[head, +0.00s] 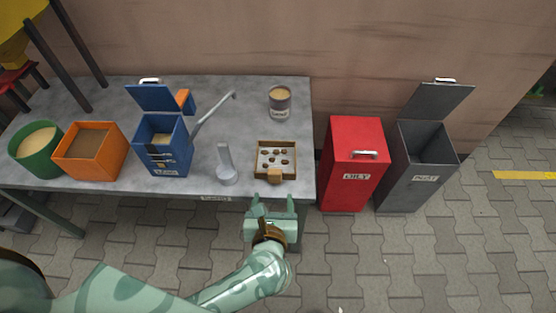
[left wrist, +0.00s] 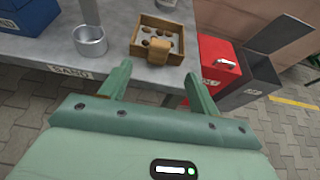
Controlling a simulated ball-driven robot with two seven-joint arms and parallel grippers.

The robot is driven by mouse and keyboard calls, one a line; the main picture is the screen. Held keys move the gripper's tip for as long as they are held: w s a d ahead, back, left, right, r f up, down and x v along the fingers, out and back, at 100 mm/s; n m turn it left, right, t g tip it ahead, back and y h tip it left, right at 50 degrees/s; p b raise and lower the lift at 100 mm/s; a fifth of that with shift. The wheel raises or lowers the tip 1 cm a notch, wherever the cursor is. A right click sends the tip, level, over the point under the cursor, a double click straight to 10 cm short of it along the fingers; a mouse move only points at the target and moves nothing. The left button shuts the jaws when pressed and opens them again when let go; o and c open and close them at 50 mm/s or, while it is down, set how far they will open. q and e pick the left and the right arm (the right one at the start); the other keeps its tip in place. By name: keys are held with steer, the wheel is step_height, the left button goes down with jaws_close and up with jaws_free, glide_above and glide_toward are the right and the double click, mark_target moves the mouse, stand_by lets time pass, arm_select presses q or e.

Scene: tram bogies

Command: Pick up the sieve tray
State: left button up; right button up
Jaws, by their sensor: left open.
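The sieve tray (head: 276,148) is a square wooden tray with several dark holes or lumps on a pale bottom and a wooden block-like handle (head: 275,175) on its near side. It lies on the grey table near the front right corner. It also shows in the left wrist view (left wrist: 135,48), just beyond the fingertips. My left gripper (head: 271,200) is open and empty at the table's front edge, just short of the handle. In the left wrist view, its two fingers (left wrist: 153,72) point at the tray with the handle between them. My right gripper is not in view.
On the table (head: 232,98) stand a metal scoop (head: 227,175) left of the tray, a labelled can (head: 279,103) behind it, a blue lidded box (head: 165,160), an orange box (head: 90,163) and a green tub (head: 36,160). A red bin (head: 352,197) and open grey bin (head: 403,192) stand right.

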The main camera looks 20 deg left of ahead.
mark_target(274, 174)
arm_select(q)
steer(key=b+x, duration=0.1)
steer(key=x, duration=0.5)
steer(key=shift+w+a+f, duration=0.1)
steer(key=shift+w+f, duration=0.1)
steer(key=b+x, duration=0.2)
steer(key=x, duration=0.3)
steer(key=shift+w+r, duration=0.15)
steer(key=shift+w, duration=0.05)
steer(key=shift+w+a, duration=0.1)
steer(key=shift+r, duration=0.1)
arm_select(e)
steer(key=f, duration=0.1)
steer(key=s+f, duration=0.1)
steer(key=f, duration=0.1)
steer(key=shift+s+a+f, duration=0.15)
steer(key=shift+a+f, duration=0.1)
arm_select(q)
steer(key=c, duration=1.1)
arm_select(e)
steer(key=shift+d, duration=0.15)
arm_select(q)
steer(key=shift+r, duration=0.1)
